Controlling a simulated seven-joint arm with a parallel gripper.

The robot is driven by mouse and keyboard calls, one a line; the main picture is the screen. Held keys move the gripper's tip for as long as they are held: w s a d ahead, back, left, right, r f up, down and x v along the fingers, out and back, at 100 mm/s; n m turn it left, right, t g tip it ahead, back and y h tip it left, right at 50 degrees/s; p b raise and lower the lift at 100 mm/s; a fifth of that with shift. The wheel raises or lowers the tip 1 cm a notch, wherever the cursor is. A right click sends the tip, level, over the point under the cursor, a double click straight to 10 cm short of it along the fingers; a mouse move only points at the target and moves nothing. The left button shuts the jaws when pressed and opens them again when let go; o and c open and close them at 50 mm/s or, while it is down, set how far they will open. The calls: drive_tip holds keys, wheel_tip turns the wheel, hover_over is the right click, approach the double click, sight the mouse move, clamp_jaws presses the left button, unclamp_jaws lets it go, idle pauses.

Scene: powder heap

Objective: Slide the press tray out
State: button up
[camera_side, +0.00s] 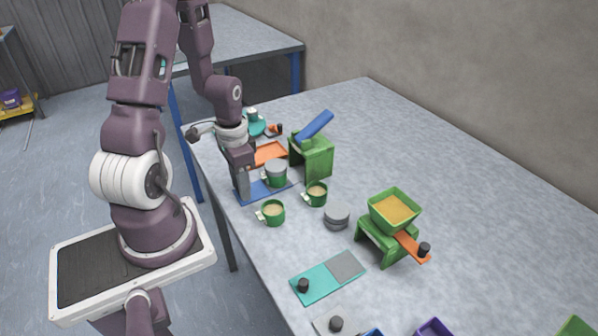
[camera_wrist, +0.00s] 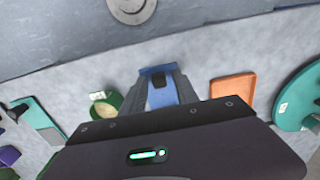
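The green press (camera_side: 312,158) has its blue lever (camera_side: 315,126) tilted up. The blue press tray (camera_side: 278,193) lies on the table in front of it, its outer end towards the table's left edge. A green cup with a grey top (camera_side: 276,173) stands over the tray, close to the press. My gripper (camera_side: 243,194) is low at the tray's outer end. My gripper's body hides the press there.
Two green cups of powder (camera_side: 272,212) (camera_side: 317,194) and a grey round stack (camera_side: 337,215) stand to the right of the tray. An orange tray (camera_side: 268,153) lies behind. A green hopper (camera_side: 394,210) with powder stands further right. The table beyond the press is clear.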

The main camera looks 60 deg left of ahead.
wheel_tip(320, 180, up, 8)
drive_tip(key=shift+f, duration=0.25)
drive_tip(key=w+d+r+t+y, duration=0.2)
drive_tip(key=d+r+t, duration=0.1)
drive_tip(key=d+r, duration=0.8)
drive_tip(key=s+d+r+t+h, duration=0.2)
drive_tip(key=s+d+r, duration=0.4)
drive_tip(key=d, duration=0.1)
drive_tip(key=shift+s+d+r+t, duration=0.15)
drive_tip(key=shift+s+r+t, duration=0.15)
drive_tip(key=shift+s+r, duration=0.1)
